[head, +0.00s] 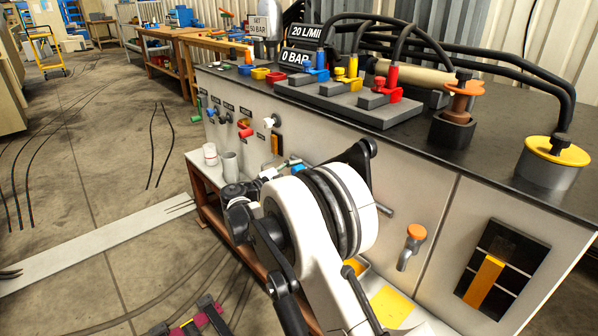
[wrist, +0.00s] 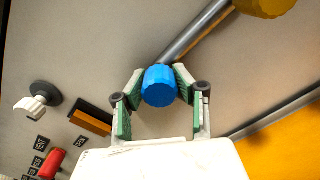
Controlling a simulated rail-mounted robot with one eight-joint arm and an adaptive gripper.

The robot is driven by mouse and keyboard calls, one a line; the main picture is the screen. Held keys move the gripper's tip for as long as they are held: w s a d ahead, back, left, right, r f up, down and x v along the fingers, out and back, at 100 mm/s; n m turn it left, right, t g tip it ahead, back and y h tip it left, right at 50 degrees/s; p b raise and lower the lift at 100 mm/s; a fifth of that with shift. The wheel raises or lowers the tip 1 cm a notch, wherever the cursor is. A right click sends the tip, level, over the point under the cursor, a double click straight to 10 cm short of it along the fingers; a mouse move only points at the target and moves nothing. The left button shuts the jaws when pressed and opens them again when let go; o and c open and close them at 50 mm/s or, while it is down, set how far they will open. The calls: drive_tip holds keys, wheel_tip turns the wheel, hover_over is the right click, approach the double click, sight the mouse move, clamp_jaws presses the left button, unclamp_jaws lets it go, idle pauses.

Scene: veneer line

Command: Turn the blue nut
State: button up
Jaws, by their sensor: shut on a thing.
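The blue nut (wrist: 159,86) is a faceted blue piece at the end of a grey metal rod in the wrist view. My gripper (wrist: 156,92) has its green-padded fingers on both sides of the nut and is shut on it. In the head view the blue nut (head: 298,169) shows as a small blue spot by the cabinet front, just past my arm. My arm hides most of the gripper there.
A white knob (wrist: 36,106) and a red handle (wrist: 53,163) stick out of the panel near my gripper. An orange-topped tap (head: 416,232) juts from the cabinet front. Coloured levers (head: 352,68) and black hoses sit on the dark worktop. Floor at left is mostly open.

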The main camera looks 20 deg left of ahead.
drive_tip(key=shift+m, duration=0.4)
drive_tip(key=m, duration=0.4)
drive_tip(key=shift+m+p, duration=0.4)
drive_tip(key=m, duration=0.6)
drive_tip(key=shift+r, duration=0.1)
drive_tip(key=o, duration=1.2)
drive_tip(key=shift+s+a, duration=0.1)
drive_tip(key=shift+a, duration=0.05)
drive_tip(key=v, duration=1.1)
drive_tip(key=shift+s+a, duration=0.15)
drive_tip(key=shift+s, duration=0.2)
